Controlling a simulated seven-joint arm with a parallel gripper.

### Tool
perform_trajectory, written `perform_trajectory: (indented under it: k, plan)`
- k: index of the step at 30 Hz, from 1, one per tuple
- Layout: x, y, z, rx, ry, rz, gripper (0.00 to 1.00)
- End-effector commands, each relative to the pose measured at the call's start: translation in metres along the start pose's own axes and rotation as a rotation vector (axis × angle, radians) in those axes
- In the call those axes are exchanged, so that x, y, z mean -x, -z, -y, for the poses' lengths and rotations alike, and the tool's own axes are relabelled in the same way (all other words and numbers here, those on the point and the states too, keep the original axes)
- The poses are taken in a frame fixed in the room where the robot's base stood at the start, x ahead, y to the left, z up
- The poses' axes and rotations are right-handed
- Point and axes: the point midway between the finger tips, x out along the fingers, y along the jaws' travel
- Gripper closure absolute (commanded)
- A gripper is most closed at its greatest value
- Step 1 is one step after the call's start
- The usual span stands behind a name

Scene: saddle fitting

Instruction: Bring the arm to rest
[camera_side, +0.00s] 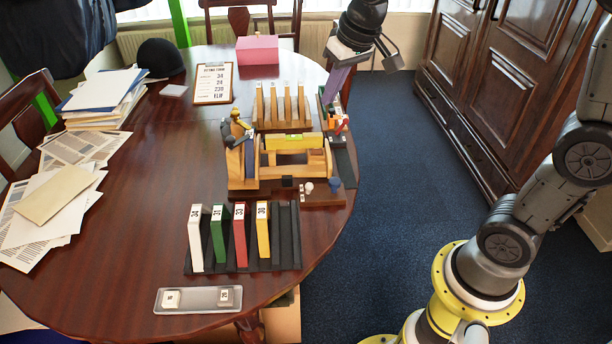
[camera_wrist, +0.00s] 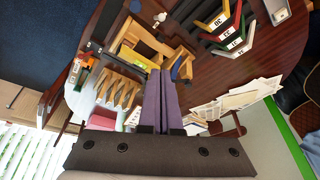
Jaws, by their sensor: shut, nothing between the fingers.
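My gripper (camera_side: 329,97) is at the far right of the round table in the side view, its purple fingers pointing down. It is above the far-right part of the work area, beside the upright wooden posts (camera_side: 281,104). In the wrist view my gripper (camera_wrist: 161,72) shows its two purple fingers side by side, shut with nothing between them. The wooden frame (camera_side: 320,162) with a yellow-green level stands nearer on the table; part of it also shows in the wrist view (camera_wrist: 150,40). Whether the fingertips touch anything cannot be told.
A black rack (camera_side: 285,240) holds several numbered colored blocks in front. A grey tray (camera_side: 199,300) lies at the near edge. A pink box (camera_side: 257,50), a clipboard (camera_side: 213,84) and papers (camera_side: 50,205) lie around. Open blue carpet (camera_side: 390,170) is right of the table.

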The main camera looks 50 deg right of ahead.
Motion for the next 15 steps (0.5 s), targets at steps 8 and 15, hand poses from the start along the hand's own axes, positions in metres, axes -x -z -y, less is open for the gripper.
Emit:
perform_trajectory:
  k: [8,15]
  plan:
    - [0.077,-0.096,-0.005,0.072,0.03,-0.147,1.0]
    - [0.077,-0.182,-0.016,0.135,0.038,-0.188,1.0]
